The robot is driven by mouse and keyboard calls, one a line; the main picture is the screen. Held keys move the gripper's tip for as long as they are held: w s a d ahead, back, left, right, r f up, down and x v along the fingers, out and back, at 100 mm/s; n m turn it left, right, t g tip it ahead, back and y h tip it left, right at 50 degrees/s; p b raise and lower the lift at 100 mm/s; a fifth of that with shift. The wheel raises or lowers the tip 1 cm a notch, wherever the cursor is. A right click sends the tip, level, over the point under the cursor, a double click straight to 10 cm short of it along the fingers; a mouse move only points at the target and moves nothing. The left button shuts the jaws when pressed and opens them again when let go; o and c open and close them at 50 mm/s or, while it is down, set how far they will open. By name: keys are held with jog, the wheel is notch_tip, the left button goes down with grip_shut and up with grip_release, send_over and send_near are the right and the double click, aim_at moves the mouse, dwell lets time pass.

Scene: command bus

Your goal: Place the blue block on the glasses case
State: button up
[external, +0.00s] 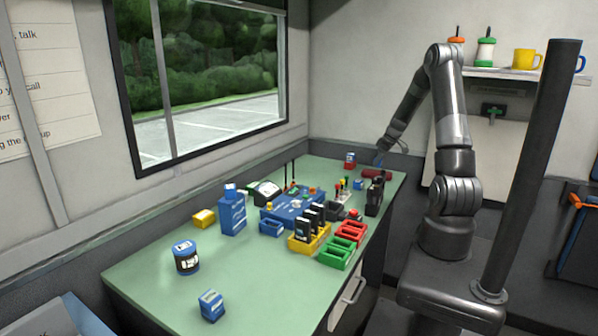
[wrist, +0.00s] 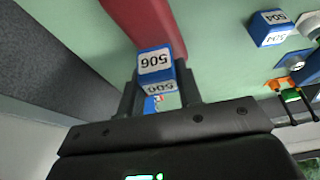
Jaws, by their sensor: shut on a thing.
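My gripper (wrist: 158,88) is shut on a blue block (wrist: 155,63) with a white label reading 506, seen between the two fingers in the wrist view. The glasses case, a dark red rounded bar (wrist: 146,20), lies just beyond the block, which overlaps its near end in the picture. I cannot tell whether the two touch. In the external view my gripper (external: 379,158) is at the far end of the green table, close to the red case (external: 374,174). The held block is mostly hidden there.
Another blue block (wrist: 270,28), labelled 504, lies to the right in the wrist view. A red and blue item (external: 350,160) stands near the wall. Blue, yellow, red and green bins with dark items crowd mid-table; the near part of the green table (external: 150,285) is largely clear.

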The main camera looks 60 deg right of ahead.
jog(key=shift+f, duration=1.15)
jog(key=shift+f, duration=0.15)
jog(key=o, duration=1)
jog(key=shift+c, duration=0.2)
jog(key=v, duration=1.2)
jog(key=shift+r, duration=0.25)
